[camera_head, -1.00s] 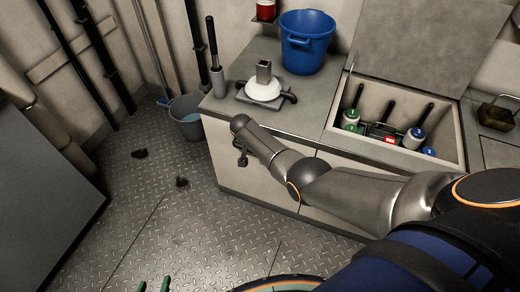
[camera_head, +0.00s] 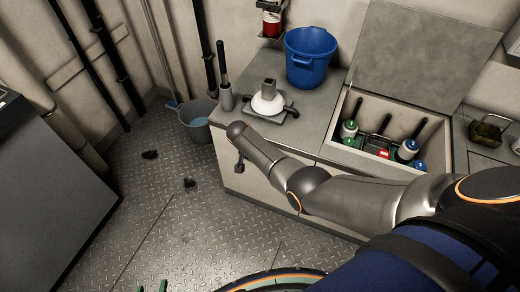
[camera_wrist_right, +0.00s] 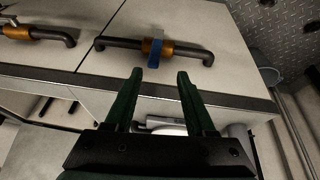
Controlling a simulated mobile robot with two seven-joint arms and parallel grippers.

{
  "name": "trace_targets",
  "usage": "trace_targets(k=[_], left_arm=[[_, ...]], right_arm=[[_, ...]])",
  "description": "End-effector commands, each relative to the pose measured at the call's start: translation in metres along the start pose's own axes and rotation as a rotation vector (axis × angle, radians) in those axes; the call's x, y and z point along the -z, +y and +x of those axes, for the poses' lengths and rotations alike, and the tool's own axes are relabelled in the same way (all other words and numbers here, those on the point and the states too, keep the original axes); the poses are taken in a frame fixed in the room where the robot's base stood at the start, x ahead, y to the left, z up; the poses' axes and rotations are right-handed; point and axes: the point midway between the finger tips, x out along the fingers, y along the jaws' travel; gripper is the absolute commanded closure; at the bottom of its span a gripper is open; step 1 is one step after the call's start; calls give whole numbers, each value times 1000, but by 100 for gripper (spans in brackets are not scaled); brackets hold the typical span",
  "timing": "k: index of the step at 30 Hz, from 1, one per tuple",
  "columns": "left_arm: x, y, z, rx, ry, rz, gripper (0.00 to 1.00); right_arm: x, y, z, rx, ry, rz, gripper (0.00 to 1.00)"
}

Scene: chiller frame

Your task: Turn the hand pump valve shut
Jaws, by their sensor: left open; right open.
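A valve with a brass body and blue handle (camera_wrist_right: 155,52) sits on a dark pipe (camera_wrist_right: 188,50) on the cabinet front, in the right wrist view. The blue handle appears to lie across the pipe. My right gripper (camera_wrist_right: 160,74) is open and empty, its green fingers apart and close to the valve, one on each side in the picture. I cannot tell whether they touch it. In the head view my right arm hides the valve; only a dark pipe end (camera_head: 239,164) shows. My left gripper (camera_head: 152,287) is open at the bottom edge, far from the valve.
A second brass valve (camera_wrist_right: 18,31) is on a neighbouring pipe. On the counter stand a white-domed device (camera_head: 267,104) and a blue bucket (camera_head: 311,56). An open bin (camera_head: 336,150) holds bottles and tools. A grey bucket (camera_head: 196,121) is on the floor; the floor left of the cabinet is mostly clear.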

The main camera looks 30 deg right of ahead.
Motion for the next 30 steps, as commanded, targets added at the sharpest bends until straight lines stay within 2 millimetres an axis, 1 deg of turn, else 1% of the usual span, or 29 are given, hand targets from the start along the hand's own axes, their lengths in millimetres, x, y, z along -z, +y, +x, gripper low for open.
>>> trace_targets(k=[1,3,9,27,30], left_arm=[[12,1,-8,-1,4,-1,36],[18,2,-12,-1,8,0,36],[26,2,-17,-2,10,0,36],[25,3,-17,-3,7,0,36],[24,3,-17,-3,6,0,36]], right_arm=[[2,0,-12,0,0,-1,45],[1,0,-18,0,-1,-1,45],[0,0,-26,1,-1,-2,45],[-1,0,-26,1,-1,-1,45],[-5,3,-22,11,-1,-15,45]])
